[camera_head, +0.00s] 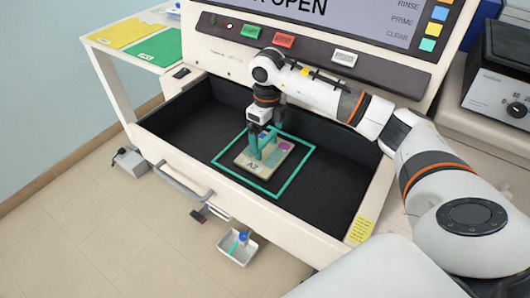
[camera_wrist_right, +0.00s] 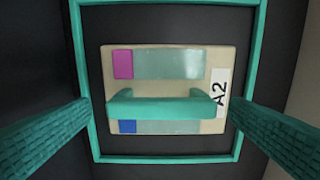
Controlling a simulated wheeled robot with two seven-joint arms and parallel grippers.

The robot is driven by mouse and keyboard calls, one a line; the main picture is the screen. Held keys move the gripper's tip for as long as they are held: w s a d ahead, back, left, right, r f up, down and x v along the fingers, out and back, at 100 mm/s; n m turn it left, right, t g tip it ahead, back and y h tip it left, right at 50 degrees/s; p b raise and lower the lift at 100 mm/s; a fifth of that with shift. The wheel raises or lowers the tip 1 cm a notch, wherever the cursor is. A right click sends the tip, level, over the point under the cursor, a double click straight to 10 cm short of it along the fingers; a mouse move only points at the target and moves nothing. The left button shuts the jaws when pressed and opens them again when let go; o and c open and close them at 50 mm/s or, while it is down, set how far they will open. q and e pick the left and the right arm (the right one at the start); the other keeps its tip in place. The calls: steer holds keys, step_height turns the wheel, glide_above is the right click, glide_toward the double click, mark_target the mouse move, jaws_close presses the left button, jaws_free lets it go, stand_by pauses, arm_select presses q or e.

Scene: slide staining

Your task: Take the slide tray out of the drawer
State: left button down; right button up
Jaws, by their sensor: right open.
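The slide tray (camera_head: 243,163) is a beige block marked A2 with a teal handle. It lies inside a teal square outline (camera_head: 227,173) on the floor of the open black drawer (camera_head: 180,133). In the right wrist view the tray (camera_wrist_right: 152,88) carries slides with a magenta end and a blue end, and its handle (camera_wrist_right: 160,104) runs across the middle. My right gripper (camera_head: 262,149) is open above the tray, its teal fingers reaching down toward the handle. In the wrist view the fingers stand to either side of the handle, apart from it. My left gripper is not in view.
The drawer's front wall has a grey bar handle (camera_head: 182,183). The machine's front panel with red and white buttons (camera_head: 284,40) rises behind the drawer. Yellow and green mats (camera_head: 155,54) lie on a side shelf at upper left. A small white bin (camera_head: 237,248) is on the floor.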

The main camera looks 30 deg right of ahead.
mark_target(267, 138)
step_height(267, 138, down, 4)
steer(key=shift+a+f, duration=0.1)
steer(key=c, duration=1.1)
steer(key=shift+o, duration=0.2)
steer(key=shift+r, duration=0.2)
